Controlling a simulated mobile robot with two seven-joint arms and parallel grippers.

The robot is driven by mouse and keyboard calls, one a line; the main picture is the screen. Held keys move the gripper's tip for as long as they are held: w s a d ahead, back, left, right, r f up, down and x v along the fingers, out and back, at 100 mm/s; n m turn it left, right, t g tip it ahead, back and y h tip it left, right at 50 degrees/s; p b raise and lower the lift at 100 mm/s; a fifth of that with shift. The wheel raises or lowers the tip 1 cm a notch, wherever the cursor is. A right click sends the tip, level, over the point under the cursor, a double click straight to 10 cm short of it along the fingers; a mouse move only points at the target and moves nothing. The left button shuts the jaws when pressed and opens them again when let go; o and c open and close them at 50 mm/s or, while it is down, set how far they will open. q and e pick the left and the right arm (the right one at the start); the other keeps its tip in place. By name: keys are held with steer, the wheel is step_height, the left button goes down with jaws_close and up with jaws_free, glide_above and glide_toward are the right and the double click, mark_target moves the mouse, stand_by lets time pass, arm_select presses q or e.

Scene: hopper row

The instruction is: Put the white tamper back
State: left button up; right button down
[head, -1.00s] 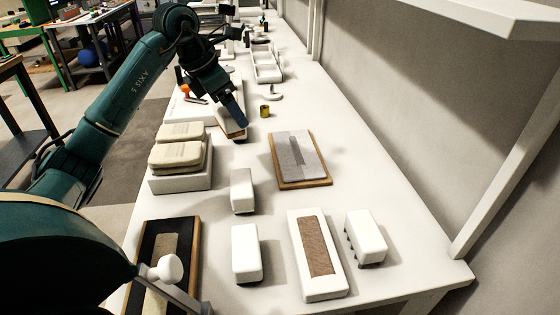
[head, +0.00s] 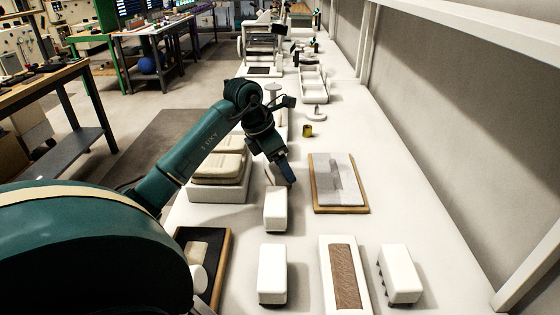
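A small white piece with a round, flat base and a short upright stem (head: 316,112) stands on the bench beyond the yellow cup; it may be the white tamper, but it is too small to be sure. A white round-topped piece on a stem (head: 272,92) stands farther left, partly hidden behind my arm. My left gripper (head: 284,172) points down, just beyond a white block (head: 275,211) and left of the grey plate. Its finger gap is not clear, and I see nothing held. My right gripper is not in view.
A grey plate on a wooden board (head: 338,195) lies right of the gripper. Beige pads on a white box (head: 218,192) stand left. White blocks (head: 272,275) (head: 400,275) flank a brown-topped white block (head: 345,275). A small yellow cup (head: 308,131) stands beyond. A shelf overhangs the right.

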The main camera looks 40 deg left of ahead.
arm_select(q)
steer(key=shift+f, duration=0.15)
steer(key=o, duration=1)
steer(key=shift+r, duration=0.35)
steer(key=v, duration=1.1)
steer(key=shift+s+a+r, duration=0.1)
steer(key=shift+s+r, duration=0.2)
steer(key=shift+f, duration=0.1)
